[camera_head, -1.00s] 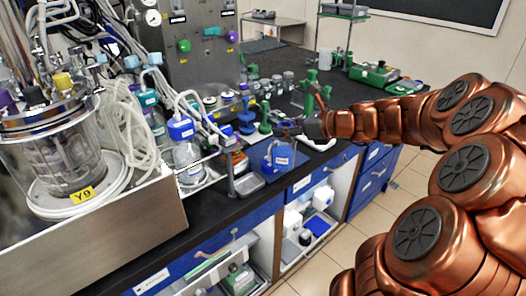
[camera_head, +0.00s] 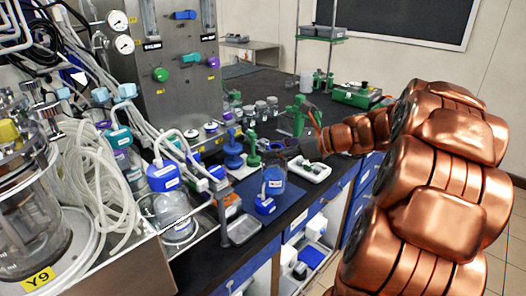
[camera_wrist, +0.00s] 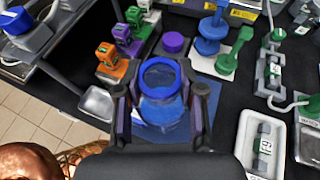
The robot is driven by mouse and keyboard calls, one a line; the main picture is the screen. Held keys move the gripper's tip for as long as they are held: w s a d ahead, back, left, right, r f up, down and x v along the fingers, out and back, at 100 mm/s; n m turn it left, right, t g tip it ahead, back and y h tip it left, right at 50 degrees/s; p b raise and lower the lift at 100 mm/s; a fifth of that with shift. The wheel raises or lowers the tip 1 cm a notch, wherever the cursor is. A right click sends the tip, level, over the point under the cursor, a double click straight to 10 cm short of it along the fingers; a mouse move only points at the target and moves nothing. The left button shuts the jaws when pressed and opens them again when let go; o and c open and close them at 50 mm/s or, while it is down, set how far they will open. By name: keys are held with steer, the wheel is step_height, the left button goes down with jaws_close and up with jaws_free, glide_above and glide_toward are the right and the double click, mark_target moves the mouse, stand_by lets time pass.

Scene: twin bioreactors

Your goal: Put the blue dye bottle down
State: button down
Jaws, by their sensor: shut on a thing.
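The blue dye bottle (camera_wrist: 160,108) is clear, with blue liquid and an open blue ring at its mouth. In the wrist view it is upright between the two fingers of my gripper (camera_wrist: 161,92), which is shut on it. In the head view the bottle (camera_head: 275,182) is over a dark blue mat (camera_head: 287,202) near the bench's front edge. I cannot tell whether the bottle's base touches the mat.
A small blue labelled item (camera_head: 264,205) is in front of the bottle. A grey tray (camera_head: 243,230) lies to the left. A white tray (camera_head: 309,170) lies to the right. Blue and green stands (camera_head: 233,150) are behind. Colored blocks (camera_wrist: 112,60) stand left in the wrist view.

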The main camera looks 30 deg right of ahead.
steer(key=w+d+f, duration=0.3)
steer(key=w+f, duration=0.1)
steer(key=w, duration=0.6)
steer(key=shift+f+p, duration=0.2)
steer(key=shift+p, duration=0.15)
steer(key=shift+d+f, duration=0.1)
steer(key=c, duration=0.7)
jaws_free()
steer(key=v, duration=1.2)
steer(key=shift+d, duration=0.1)
